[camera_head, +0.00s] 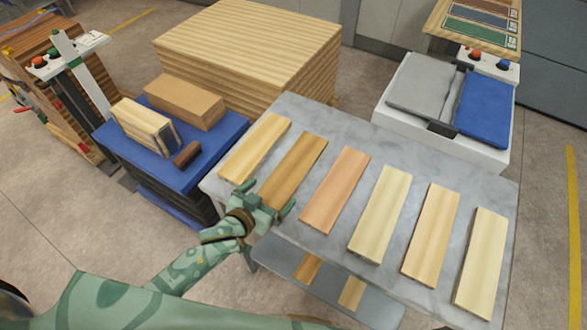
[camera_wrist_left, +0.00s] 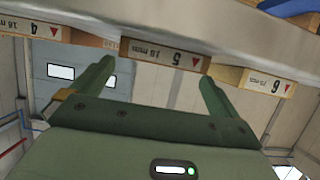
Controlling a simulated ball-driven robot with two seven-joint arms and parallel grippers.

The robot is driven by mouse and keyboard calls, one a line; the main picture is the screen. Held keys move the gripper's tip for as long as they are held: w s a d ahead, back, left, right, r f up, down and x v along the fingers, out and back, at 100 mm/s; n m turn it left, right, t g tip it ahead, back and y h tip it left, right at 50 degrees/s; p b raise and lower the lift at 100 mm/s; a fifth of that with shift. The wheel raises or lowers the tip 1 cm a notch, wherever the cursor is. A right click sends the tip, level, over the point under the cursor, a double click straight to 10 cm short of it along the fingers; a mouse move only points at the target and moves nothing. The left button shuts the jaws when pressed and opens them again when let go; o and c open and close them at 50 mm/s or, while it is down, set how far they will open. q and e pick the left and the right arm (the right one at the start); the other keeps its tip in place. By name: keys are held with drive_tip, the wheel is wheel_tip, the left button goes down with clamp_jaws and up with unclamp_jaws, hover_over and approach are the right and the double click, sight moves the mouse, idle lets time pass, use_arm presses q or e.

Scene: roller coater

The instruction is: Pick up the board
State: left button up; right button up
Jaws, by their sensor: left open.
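Several wooden boards lie side by side on a grey table in the head view. My left gripper (camera_head: 268,199) is at the near end of the brown board (camera_head: 296,165), second from the left. In the left wrist view, the open fingers of my left gripper (camera_wrist_left: 157,72) stand either side of the end of a board labelled 5 (camera_wrist_left: 165,55). No grip on the board shows. Boards labelled 4 (camera_wrist_left: 35,29) and 6 (camera_wrist_left: 265,83) flank it. My right gripper is not in view.
The grey table (camera_head: 345,119) has narrow bare gaps between boards. A lower shelf (camera_head: 330,291) holds two wood pieces. A blue-topped stand (camera_head: 190,178) with blocks is left, a large wood stack (camera_head: 250,45) behind, and a white machine (camera_head: 440,140) back right.

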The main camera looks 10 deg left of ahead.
sight(281, 184)
use_arm(q)
drive_tip(key=b+x, duration=0.1)
drive_tip(key=x, duration=0.3)
drive_tip(key=shift+w+d, duration=0.2)
drive_tip(key=shift+w, duration=0.15)
drive_tip(key=shift+s, duration=0.1)
drive_tip(key=shift+c, duration=1.2)
drive_tip(key=c, duration=1)
drive_tip(key=shift+o, duration=0.2)
